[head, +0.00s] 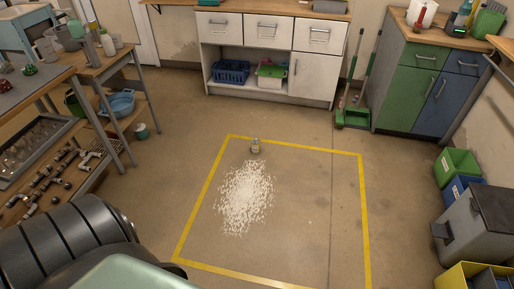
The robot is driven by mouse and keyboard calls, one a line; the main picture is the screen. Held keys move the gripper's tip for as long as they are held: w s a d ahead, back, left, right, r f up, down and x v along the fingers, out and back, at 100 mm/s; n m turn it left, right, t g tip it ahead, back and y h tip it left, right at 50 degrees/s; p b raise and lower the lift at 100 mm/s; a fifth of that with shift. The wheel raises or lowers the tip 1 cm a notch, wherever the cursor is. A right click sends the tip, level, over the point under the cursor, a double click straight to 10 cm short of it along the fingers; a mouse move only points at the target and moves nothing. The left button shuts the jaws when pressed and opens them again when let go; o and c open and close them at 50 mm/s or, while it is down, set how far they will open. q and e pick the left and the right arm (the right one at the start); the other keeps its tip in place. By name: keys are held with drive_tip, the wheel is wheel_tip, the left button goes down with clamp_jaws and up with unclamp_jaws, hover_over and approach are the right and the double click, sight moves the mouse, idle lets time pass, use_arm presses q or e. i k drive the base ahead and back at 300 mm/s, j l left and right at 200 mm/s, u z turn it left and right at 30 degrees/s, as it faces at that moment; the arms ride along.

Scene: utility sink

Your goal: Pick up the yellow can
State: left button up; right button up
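No other can that is clearly yellow shows. Neither of my grippers is in view. Only dark and pale green parts of my own body show at the lower left.
A workbench (100,68) stands left, a white cabinet (270,45) behind. Green and blue cabinets (425,75) and bins (458,165) line the right. Floor right of the pellets is clear.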

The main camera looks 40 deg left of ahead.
sight(255, 143)
drive_tip(key=u, duration=1.25)
drive_tip(key=i+l+z, duration=0.3)
drive_tip(key=i, duration=0.3)
drive_tip(key=i+l+z, duration=0.25)
drive_tip(key=i, duration=0.35)
drive_tip(key=i+z, duration=0.3)
drive_tip(key=i, duration=0.35)
drive_tip(key=i+l+u, duration=0.1)
drive_tip(key=i+u, duration=0.3)
drive_tip(key=i, duration=0.15)
drive_tip(key=i+l+u, duration=0.3)
drive_tip(key=i+u, duration=0.15)
drive_tip(key=i, duration=0.1)
